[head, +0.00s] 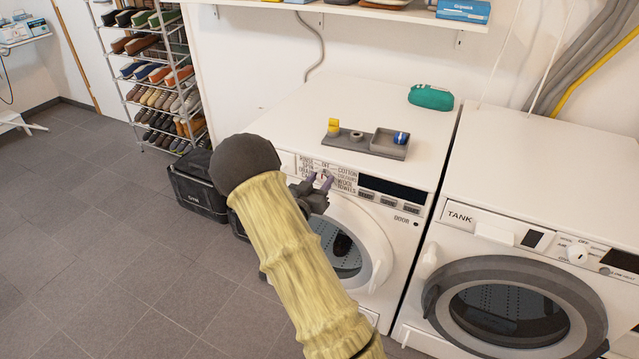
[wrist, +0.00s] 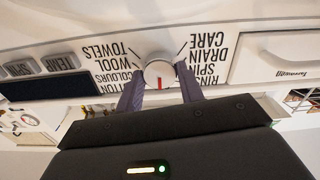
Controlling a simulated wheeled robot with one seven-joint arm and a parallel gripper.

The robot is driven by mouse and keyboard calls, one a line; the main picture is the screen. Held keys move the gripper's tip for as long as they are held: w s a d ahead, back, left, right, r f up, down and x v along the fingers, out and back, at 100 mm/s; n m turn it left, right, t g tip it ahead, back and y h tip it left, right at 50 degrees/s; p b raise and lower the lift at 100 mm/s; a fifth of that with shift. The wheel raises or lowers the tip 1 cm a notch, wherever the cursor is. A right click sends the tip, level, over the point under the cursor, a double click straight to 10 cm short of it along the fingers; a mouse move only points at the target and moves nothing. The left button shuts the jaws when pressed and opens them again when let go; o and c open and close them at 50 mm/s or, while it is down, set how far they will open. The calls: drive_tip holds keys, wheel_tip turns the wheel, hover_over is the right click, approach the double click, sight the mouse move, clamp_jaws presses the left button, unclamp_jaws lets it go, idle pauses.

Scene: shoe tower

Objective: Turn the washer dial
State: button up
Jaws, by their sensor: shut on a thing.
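The washer dial (wrist: 159,73) is a round white knob with a red mark, set among printed programme names on the panel of the left washer (head: 292,126). In the wrist view my gripper (wrist: 160,77) has its two purple-grey fingers on either side of the dial, shut on it. In the wrist view, which shows the panel upside down, the red mark points toward the bottom of the picture. In the head view my gripper (head: 325,180) is at the panel, and its fingers largely hide the dial.
A grey tray (head: 382,147) with small items and a green bag (head: 430,98) lie on the left washer. A second washer (head: 540,185) stands at right. A shoe rack (head: 150,75) and a black crate (head: 195,185) stand at left.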

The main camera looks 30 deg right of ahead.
drive_tip(key=m+b, duration=0.6)
drive_tip(key=shift+f, duration=0.3)
drive_tip(key=m+b, duration=0.3)
drive_tip(key=b, duration=0.1)
drive_tip(key=shift+r+m+b, duration=0.15)
drive_tip(key=shift+m+b, duration=0.6)
drive_tip(key=shift+m, duration=0.25)
drive_tip(key=o, duration=1)
drive_tip(key=shift+r, duration=0.1)
drive_tip(key=shift+s, duration=0.1)
drive_tip(key=p+v, duration=0.2)
drive_tip(key=v, duration=1.5)
drive_tip(key=shift+s+a, duration=0.1)
drive_tip(key=shift+a, duration=0.05)
